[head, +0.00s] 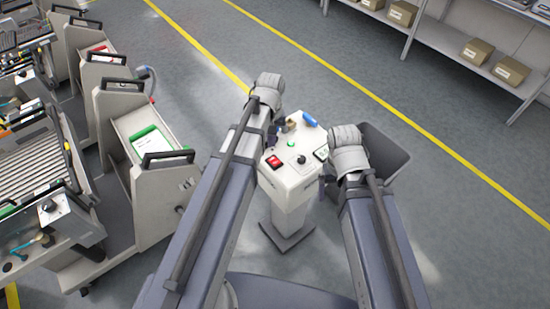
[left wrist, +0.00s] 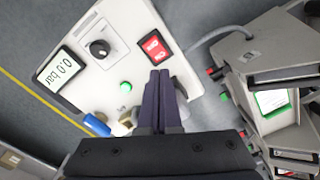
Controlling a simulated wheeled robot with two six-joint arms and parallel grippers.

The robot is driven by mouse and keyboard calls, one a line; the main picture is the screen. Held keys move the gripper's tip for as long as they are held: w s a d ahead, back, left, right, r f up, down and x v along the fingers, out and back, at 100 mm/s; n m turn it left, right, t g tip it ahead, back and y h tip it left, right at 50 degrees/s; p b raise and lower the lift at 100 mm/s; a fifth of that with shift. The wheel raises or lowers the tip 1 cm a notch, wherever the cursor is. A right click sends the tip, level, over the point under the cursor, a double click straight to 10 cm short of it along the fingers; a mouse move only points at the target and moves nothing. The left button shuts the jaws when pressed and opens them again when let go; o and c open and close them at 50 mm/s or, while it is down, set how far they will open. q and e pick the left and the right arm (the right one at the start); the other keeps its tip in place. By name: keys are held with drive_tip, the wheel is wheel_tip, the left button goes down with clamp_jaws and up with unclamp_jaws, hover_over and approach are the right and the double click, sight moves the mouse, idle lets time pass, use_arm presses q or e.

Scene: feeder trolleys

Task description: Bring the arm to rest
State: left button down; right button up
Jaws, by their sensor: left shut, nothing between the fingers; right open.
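My left gripper (left wrist: 160,76) is shut and empty, its two dark fingers side by side above the white control stand (left wrist: 110,25) in the left wrist view. In the head view my left gripper (head: 272,138) hangs from the bent left wrist near the stand's left edge, and is small and dark there. My right gripper (head: 324,184) shows only in part, beside the right arm at the stand's right side; it is open and no object shows in it. Both arms reach forward over the floor.
The stand carries a red switch (head: 273,161), a green button (head: 291,144), a black knob (head: 301,160), a display (left wrist: 62,70) reading 0.0 bar and a blue item (head: 309,119). A grey bin (head: 388,150) stands right. Trolleys (head: 125,125) fill the left. Floor behind is clear.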

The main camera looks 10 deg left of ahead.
idle(0.4)
use_arm(q)
drive_tip(key=s+d+m+y, duration=0.1)
drive_tip(key=s+d+m, duration=0.7)
drive_tip(key=s, duration=0.6)
drive_tip(key=shift+s+d, duration=0.2)
drive_tip(key=shift+d, duration=1.05)
drive_tip(key=shift+a, duration=0.15)
